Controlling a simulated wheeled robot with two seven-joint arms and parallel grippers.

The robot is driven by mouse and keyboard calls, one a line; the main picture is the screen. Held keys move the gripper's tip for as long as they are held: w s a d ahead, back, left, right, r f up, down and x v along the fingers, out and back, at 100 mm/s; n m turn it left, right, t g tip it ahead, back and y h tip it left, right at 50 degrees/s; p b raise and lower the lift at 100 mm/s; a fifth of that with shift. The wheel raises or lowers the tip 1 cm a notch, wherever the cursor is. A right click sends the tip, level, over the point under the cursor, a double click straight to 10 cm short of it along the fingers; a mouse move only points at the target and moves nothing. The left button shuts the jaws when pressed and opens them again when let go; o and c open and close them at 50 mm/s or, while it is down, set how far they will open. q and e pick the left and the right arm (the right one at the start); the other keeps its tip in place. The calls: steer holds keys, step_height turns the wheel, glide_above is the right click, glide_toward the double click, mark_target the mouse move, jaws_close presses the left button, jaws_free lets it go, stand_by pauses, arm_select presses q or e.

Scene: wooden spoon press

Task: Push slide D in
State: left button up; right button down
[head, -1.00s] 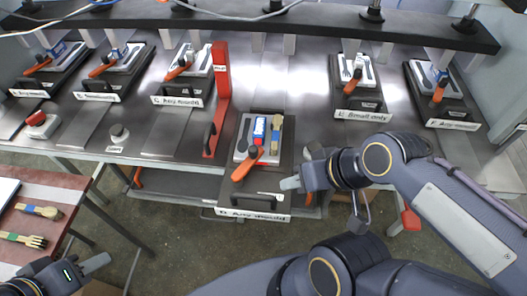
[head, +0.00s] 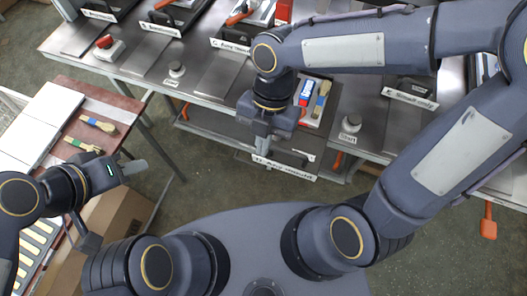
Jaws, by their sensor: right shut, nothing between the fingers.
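Slide D (head: 285,167) is the pulled-out drawer with a white label on its front edge, sticking out past the bench's front edge. My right gripper (head: 263,146) is shut and empty, pointing down at the left part of slide D's front, close to the label. I cannot tell whether it touches. My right arm hides the back of slide D and its press. My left gripper (head: 134,167) is at the lower left, away from the slide; its finger gap is unclear.
The metal bench (head: 215,85) carries other labelled slides at the back left and a labelled one (head: 410,97) at right. A red button box (head: 108,47) and grey knobs (head: 351,123) stand on it. A side table (head: 135,102) with brushes is at left; a cardboard box is below.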

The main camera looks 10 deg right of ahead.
mark_target(265, 159)
steer(key=x, duration=1)
steer(key=shift+w+d+n+p, duration=0.2)
steer(key=shift+w+d, duration=0.3)
steer(key=shift+w, duration=0.3)
steer(key=shift+w+d+n+p, duration=0.15)
steer(key=shift+w+d, duration=0.3)
steer(key=shift+w, duration=0.35)
steer(key=shift+w+d, duration=0.35)
steer(key=shift+w, duration=0.25)
steer(key=w+d, duration=0.5)
steer(key=w, duration=0.3)
steer(key=w+d+p, duration=0.1)
steer(key=w+d, duration=0.4)
steer(key=w, duration=0.3)
steer(key=w+d+p, duration=0.1)
steer(key=w+d, duration=0.4)
steer(key=w, duration=0.3)
steer(key=shift+w, duration=0.1)
steer(key=shift+r, duration=0.1)
